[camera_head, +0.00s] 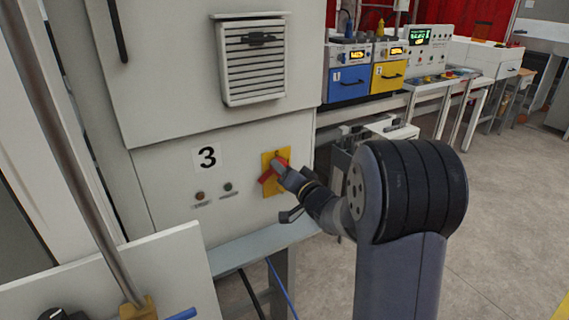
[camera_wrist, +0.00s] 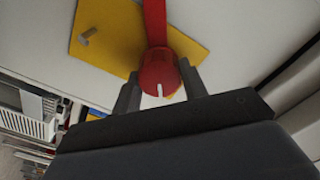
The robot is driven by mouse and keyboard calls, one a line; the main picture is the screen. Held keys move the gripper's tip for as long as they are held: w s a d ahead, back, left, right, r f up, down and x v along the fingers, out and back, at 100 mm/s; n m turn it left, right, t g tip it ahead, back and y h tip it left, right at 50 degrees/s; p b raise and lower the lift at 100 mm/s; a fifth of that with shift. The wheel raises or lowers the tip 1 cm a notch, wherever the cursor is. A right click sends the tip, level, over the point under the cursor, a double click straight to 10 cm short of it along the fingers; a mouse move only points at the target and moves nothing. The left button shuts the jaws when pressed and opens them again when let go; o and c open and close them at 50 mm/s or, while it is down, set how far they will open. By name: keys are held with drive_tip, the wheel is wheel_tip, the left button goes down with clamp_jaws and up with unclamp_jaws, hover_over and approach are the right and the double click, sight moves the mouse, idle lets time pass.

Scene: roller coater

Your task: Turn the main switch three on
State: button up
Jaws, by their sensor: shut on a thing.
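A red and a green button (camera_head: 227,187) sit below the "3" label. A vent (camera_head: 252,62) is above on the cabinet. Blue and yellow drawer units (camera_head: 348,78) stand on a bench at the back. Open floor (camera_head: 500,190) lies to the right.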

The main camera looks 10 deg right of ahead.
drive_tip(key=m+p, duration=0.1)
drive_tip(key=m, duration=0.2)
drive_tip(key=shift+m+p, duration=0.3)
drive_tip(key=shift+p, duration=0.1)
drive_tip(key=shift+m+p, duration=0.6)
drive_tip(key=shift+m, duration=0.9)
drive_tip(key=o, duration=1)
drive_tip(key=shift+f, duration=0.1)
drive_tip(key=b+v, duration=0.2)
drive_tip(key=v, duration=0.8)
drive_tip(key=shift+s+d+b, duration=0.15)
drive_tip(key=shift+s+b, duration=0.2)
drive_tip(key=shift+s, duration=0.05)
drive_tip(key=shift+w, duration=0.1)
